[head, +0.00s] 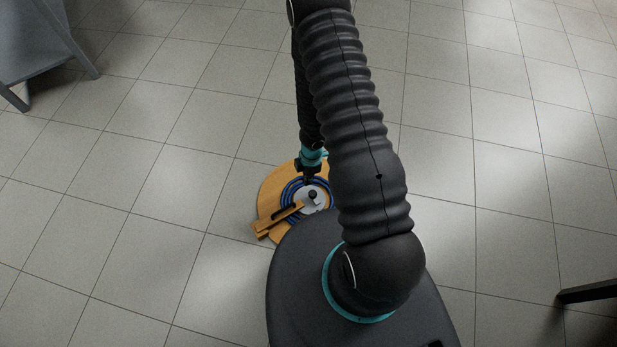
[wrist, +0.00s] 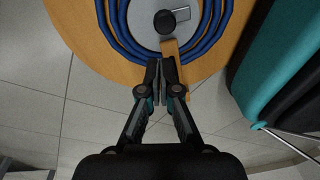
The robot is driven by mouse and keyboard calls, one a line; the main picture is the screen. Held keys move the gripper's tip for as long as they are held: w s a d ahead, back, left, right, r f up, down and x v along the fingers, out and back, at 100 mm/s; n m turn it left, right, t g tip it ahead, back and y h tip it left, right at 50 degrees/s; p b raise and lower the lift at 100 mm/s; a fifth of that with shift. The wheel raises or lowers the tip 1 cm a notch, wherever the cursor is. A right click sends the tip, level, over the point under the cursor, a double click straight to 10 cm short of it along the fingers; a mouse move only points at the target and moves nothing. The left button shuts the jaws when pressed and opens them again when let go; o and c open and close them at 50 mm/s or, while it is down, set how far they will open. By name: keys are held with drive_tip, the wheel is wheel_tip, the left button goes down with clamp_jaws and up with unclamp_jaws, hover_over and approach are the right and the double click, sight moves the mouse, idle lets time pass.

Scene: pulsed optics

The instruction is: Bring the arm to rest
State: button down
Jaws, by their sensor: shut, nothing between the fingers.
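My gripper (wrist: 159,72) is shut in the wrist view, its two fingers together with nothing between them. In the head view my arm bends over my dark base and its far end hangs down above a round wooden reel (head: 270,193). The fingers themselves are hard to make out there. In the wrist view the fingertips overlap the lower edge of the reel (wrist: 90,47) in the picture; whether they touch it I cannot tell.
Blue cable (wrist: 121,38) lies coiled on the reel around a pale centre with a black knob (wrist: 164,21). A grey table or stand (head: 38,50) is at the upper left. A dark leg (head: 588,291) shows at the right edge. The tiled floor (head: 510,190) is otherwise clear.

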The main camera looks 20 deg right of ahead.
drive_tip(key=shift+d, duration=0.25)
drive_tip(key=s+d+r+m+h, duration=0.2)
drive_tip(key=d+m+h, duration=0.15)
drive_tip(key=d, duration=0.25)
drive_tip(key=d+r+m+g+h, duration=0.1)
drive_tip(key=d+r+m, duration=0.15)
drive_tip(key=r, duration=0.55)
drive_tip(key=d+r+m+h, duration=0.1)
drive_tip(key=r+m, duration=0.3)
drive_tip(key=r, duration=0.5)
drive_tip(key=s+a+r+m+t+y, duration=0.1)
drive_tip(key=s+a+r+m+t, duration=0.1)
drive_tip(key=r, duration=1)
drive_tip(key=s+a+r+m+t+y, duration=0.2)
drive_tip(key=s+r, duration=0.4)
drive_tip(key=r, duration=0.5)
drive_tip(key=s+a+r+m+t+y, duration=0.1)
drive_tip(key=s+a+r+m+t, duration=0.2)
drive_tip(key=r, duration=0.9)
drive_tip(key=shift+s+a+r+m, duration=0.3)
drive_tip(key=shift+s+a+m, duration=0.55)
drive_tip(key=shift+a, duration=0.4)
drive_tip(key=shift+w, duration=0.1)
